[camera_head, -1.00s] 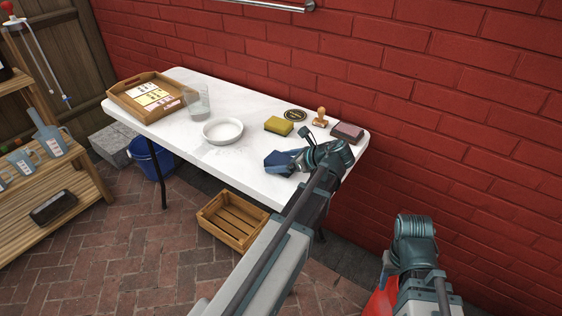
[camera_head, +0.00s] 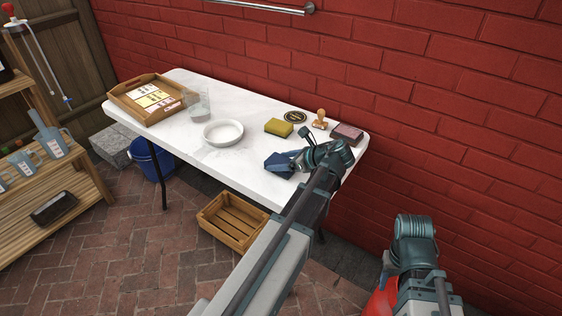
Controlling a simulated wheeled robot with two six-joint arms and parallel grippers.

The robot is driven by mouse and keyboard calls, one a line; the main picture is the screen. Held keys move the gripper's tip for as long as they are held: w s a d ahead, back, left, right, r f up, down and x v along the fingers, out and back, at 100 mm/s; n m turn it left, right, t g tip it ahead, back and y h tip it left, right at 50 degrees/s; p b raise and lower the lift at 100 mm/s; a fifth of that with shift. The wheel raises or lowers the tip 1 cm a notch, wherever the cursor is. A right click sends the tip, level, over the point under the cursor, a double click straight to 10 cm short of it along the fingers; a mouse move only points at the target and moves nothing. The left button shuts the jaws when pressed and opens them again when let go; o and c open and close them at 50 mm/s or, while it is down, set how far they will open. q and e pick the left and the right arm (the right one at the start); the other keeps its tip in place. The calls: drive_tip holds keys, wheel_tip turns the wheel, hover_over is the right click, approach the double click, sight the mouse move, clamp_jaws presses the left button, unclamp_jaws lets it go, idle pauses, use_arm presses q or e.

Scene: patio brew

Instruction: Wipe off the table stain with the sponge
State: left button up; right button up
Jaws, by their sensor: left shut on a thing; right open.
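A yellow-green sponge (camera_head: 278,127) lies on the white table (camera_head: 250,183), toward its back right. My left gripper (camera_head: 290,160) is low over the table's right front, in front of the sponge and apart from it. It is shut on a dark blue thing (camera_head: 278,164), which looks like a cloth; its fingertips are mostly hidden. A faint grey smudge (camera_head: 216,155) shows on the table in front of the white bowl; I cannot tell its exact edge. My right gripper is mostly hidden behind its wrist at the lower right, off the table, and is open.
The white bowl (camera_head: 223,132) stands mid-table. A clear glass (camera_head: 198,105) and a wooden tray (camera_head: 146,97) with cards are at the left. A black disc (camera_head: 295,117), a wooden stamp (camera_head: 320,119) and a mauve block (camera_head: 347,133) line the back right. A wooden crate (camera_head: 232,222) sits below.

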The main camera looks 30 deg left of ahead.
use_arm(q)
drive_tip(key=shift+r, duration=0.1)
wheel_tip(320, 180, up, 5)
drive_tip(key=p, duration=0.5)
